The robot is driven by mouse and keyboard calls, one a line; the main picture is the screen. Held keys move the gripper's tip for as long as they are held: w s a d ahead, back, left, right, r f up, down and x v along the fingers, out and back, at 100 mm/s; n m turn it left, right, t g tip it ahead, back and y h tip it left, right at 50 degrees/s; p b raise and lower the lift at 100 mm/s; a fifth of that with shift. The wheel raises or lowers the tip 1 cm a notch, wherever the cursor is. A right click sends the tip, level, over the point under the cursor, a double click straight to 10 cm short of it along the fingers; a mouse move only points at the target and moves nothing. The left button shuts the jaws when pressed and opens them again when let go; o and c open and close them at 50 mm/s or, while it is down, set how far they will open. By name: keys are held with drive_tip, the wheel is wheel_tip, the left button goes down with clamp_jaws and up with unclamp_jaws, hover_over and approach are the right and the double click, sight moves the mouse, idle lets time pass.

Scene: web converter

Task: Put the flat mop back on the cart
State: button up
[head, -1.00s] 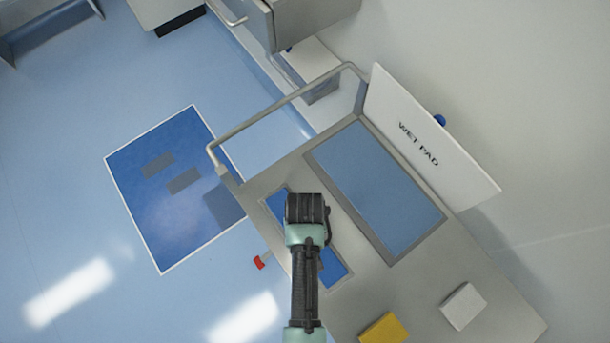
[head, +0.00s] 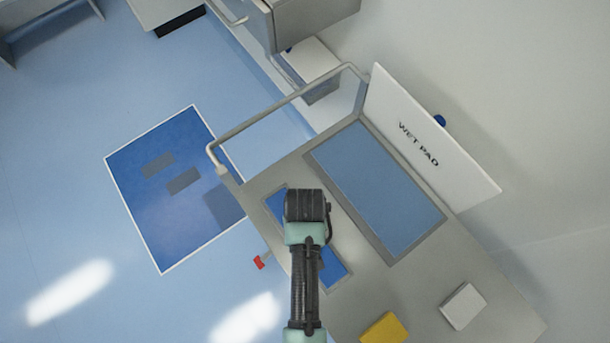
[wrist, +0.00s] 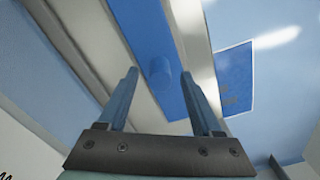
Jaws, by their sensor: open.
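A long blue flat strip, which looks like the flat mop (head: 334,270), lies on the cart top (head: 365,285) to the left of a larger blue recess. My wrist partly covers it in the head view. In the wrist view the blue strip (wrist: 145,40) runs between my fingers, with a short blue knob (wrist: 160,72) on it. My gripper (wrist: 159,76) is open, one finger on each side of the knob. I cannot tell whether the fingertips touch anything. In the head view the fingers are hidden under my wrist.
The cart has a large blue recess (head: 378,190), an upright white "WET PAD" board (head: 425,140), a yellow block (head: 384,329), a white block (head: 463,306) and a rail handle (head: 280,105). A red-tipped piece (head: 259,262) sticks out at the left. A blue floor mat (head: 165,225) lies left.

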wheel_tip(320, 180, up, 10)
drive_tip(key=w+r+t, duration=0.8)
drive_tip(key=w+r, duration=0.7)
drive_tip(key=w, duration=0.1)
drive_tip(key=w+r+t, duration=0.3)
drive_tip(key=r, duration=0.5)
drive_tip(key=w+r+t, duration=0.3)
drive_tip(key=r, duration=0.5)
wheel_tip(320, 180, up, 17)
drive_tip(key=s+m+t, duration=0.1)
drive_tip(key=t, duration=0.5)
drive_tip(key=s+r+t, duration=0.3)
drive_tip(key=s+r, duration=0.2)
drive_tip(key=r, duration=0.4)
drive_tip(key=s+r+t, duration=0.4)
drive_tip(key=s+r, duration=0.2)
drive_tip(key=r, duration=0.4)
drive_tip(key=shift+s+r+m, duration=0.25)
drive_tip(key=shift+m, duration=0.15)
